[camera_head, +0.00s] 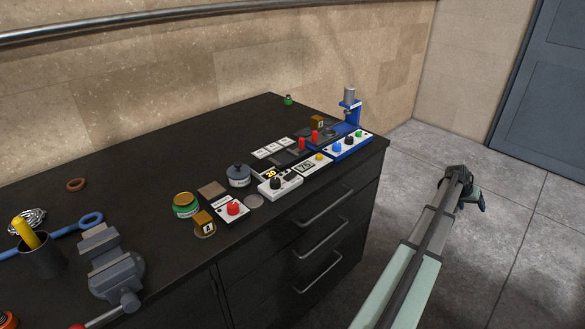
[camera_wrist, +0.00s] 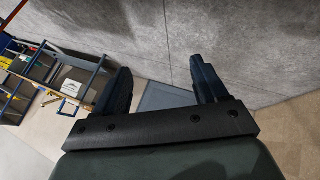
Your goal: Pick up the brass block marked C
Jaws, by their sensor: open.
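Two small brass-coloured blocks show in the head view. One brass block (camera_head: 203,219) is at the front of the dark bench on a round disc, beside the red-button box. The other brass block (camera_head: 317,121) is farther back, near the blue press. Each bears a small mark, too small to read, so I cannot tell which is marked C. My gripper (camera_head: 478,200) is to the right of the bench, over the floor, apart from both blocks. In the wrist view my gripper (camera_wrist: 158,72) has its fingers wide apart with nothing between them; no block shows there.
The blue press (camera_head: 349,108) and its blue button box (camera_head: 347,146) stand at the bench's right end. The red-button box (camera_head: 232,209), a green tin (camera_head: 186,206) and a dark weight (camera_head: 238,175) are in the middle. A grey vise (camera_head: 109,262) is at left. The bench's back left is mostly clear.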

